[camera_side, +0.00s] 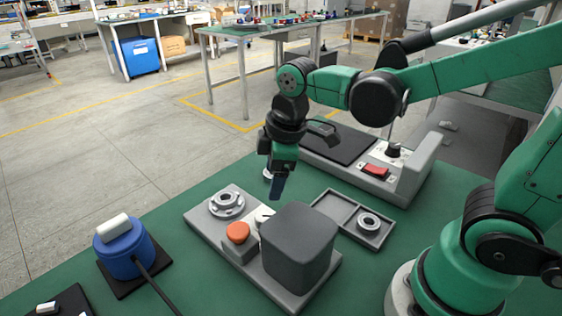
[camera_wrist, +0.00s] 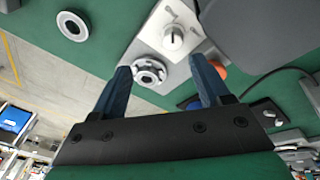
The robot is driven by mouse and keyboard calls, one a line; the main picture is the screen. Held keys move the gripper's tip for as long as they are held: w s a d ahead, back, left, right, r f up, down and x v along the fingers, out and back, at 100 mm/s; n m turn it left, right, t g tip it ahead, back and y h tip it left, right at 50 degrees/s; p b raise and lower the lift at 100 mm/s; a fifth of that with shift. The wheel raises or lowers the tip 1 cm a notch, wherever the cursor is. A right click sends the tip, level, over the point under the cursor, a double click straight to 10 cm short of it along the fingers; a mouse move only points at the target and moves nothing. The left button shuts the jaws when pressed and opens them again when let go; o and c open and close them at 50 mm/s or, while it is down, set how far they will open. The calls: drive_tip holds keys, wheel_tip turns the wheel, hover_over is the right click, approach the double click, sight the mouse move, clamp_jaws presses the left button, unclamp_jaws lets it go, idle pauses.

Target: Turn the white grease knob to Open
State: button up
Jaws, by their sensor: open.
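The white grease knob (camera_wrist: 171,38) sits on a white plate in the wrist view, with a dark mark on its face; any lettering is too small to read. In the side view the knob (camera_side: 263,216) shows only partly, between the orange button (camera_side: 238,232) and the dark grey box (camera_side: 298,246). My gripper (camera_side: 277,188) points down above the grey base plate, near the knob and apart from it. In the wrist view my gripper's fingers (camera_wrist: 160,65) are spread, with nothing held between them. The knob appears beyond the fingertips.
A metal hub (camera_side: 227,203) stands on the base plate (camera_side: 197,219). The tall grey box is close beside the knob. A grey tray (camera_side: 333,202) holds a ring part (camera_side: 369,222). A blue canister (camera_side: 123,247) stands left. A machine with a red switch (camera_side: 375,171) is behind.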

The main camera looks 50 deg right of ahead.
sight(262, 216)
drive_tip(key=f+n+g, duration=0.1)
drive_tip(key=w+a+f+n, duration=0.1)
drive_tip(key=n, duration=0.1)
drive_tip(key=a+f+n+g, duration=0.1)
drive_tip(key=n, duration=0.1)
drive_tip(key=shift+w+f+g, duration=0.1)
drive_tip(key=shift+w+g, duration=0.1)
drive_tip(key=shift+g, duration=0.1)
drive_tip(key=shift+f, duration=2.85)
clamp_jaws()
